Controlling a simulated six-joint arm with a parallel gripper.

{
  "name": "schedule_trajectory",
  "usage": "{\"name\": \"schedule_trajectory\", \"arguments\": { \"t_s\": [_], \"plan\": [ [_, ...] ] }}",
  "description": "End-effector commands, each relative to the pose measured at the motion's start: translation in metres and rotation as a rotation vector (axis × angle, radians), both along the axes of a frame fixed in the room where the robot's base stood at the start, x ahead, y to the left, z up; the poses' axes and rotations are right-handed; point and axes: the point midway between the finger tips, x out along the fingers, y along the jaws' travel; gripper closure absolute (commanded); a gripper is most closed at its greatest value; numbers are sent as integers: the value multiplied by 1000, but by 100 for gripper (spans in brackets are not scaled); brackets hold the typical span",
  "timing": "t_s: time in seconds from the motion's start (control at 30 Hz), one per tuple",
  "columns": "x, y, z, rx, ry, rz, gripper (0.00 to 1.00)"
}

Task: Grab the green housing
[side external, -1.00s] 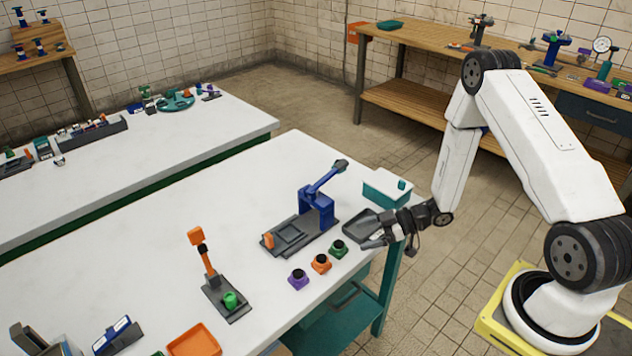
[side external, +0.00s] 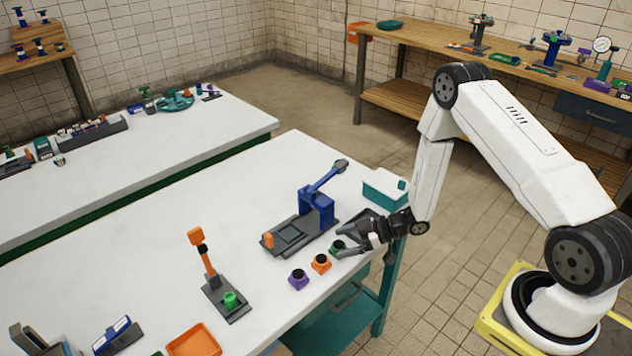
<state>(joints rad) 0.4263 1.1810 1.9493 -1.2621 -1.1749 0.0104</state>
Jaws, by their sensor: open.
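The green housing (side external: 338,246) is a small squat part with a dark round top, on the white table near its right front edge. It is the rightmost of a row with an orange housing (side external: 320,264) and a purple housing (side external: 298,280). My gripper (side external: 346,241) is open and low over the table. Its fingers reach in from the right, around or just beside the green housing. They partly hide it, and I cannot tell whether they touch it.
A blue lever press (side external: 316,207) on a dark base stands close behind the row. A dark tray and a teal box (side external: 385,188) are at the right corner. An orange-handled fixture (side external: 207,262) with a green part stands left. White table space lies between them.

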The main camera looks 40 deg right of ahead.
Motion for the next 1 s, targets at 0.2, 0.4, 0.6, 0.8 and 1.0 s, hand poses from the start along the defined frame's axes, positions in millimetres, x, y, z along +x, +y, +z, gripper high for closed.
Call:
{"name": "schedule_trajectory", "arguments": {
  "t_s": [0.2,0.4,0.6,0.8,1.0],
  "plan": [
    [0,0,0,1,1,0,6],
    [0,0,0,0,0,-1,6],
    [0,0,0,0,0,-1,57],
    [0,0,0,0,0,-1,100],
    [0,0,0,0,0,-1,100]
  ]
}}
